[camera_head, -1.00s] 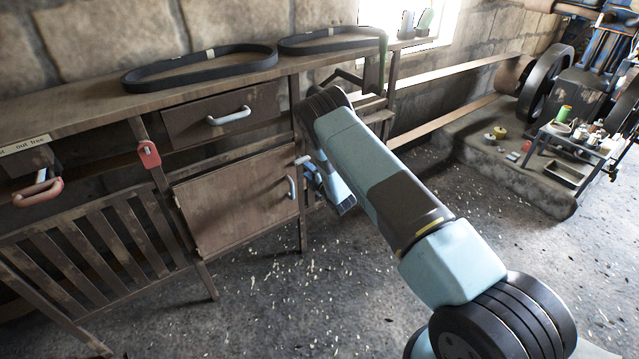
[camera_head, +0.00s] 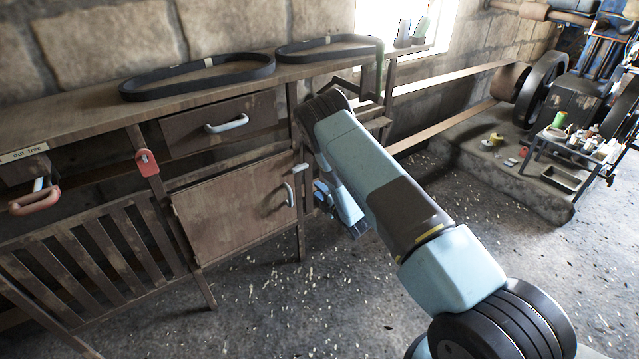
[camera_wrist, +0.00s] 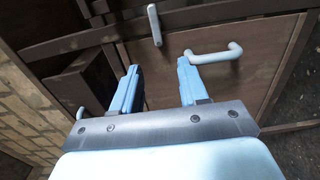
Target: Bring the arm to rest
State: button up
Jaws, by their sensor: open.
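My arm crosses the middle of the head view, bent down at its far end beside the wooden bench. My gripper (camera_wrist: 158,82) shows in the wrist view with its two blue fingers apart and nothing between them. It faces the bench front, where a pale door handle (camera_wrist: 214,54) lies just beyond the right finger. In the head view my gripper is partly hidden behind my arm, to the right of the cabinet door (camera_head: 225,210). I cannot tell whether it touches anything.
The bench top (camera_head: 100,108) carries two black belts (camera_head: 200,77) (camera_head: 330,47). A red tag (camera_head: 147,162) hangs on the bench front. A small table (camera_head: 572,150) with jars stands by the engine (camera_head: 580,95) at right. The floor (camera_head: 330,290) between is open.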

jog(key=w+d+r+m+h, duration=0.3)
jog(key=r+m, duration=0.1)
jog(key=r, duration=0.6)
jog(key=w+d+r+m+h, duration=0.2)
jog(key=w+d+r+m, duration=0.1)
jog(key=r, duration=0.7)
jog(key=s+d+r+m+g+h, duration=0.15)
jog(key=s+d+r+m, duration=0.25)
jog(key=r, duration=0.5)
jog(key=s+d+r+m+g+h, duration=0.1)
jog(key=s+d+r+m+h, duration=0.2)
jog(key=r, duration=0.6)
jog(key=s+d+r+m+g, duration=0.25)
jog(key=s+r, duration=0.35)
jog(key=s, duration=0.4)
jog(key=s+d+r+m+g, duration=0.1)
jog(key=s+d+r+m, duration=0.4)
jog(key=s, duration=0.5)
jog(key=s+r+m+g, duration=0.3)
jog(key=s, duration=2.2)
jog(key=shift+s+d, duration=0.25)
jog(key=shift+s, duration=0.1)
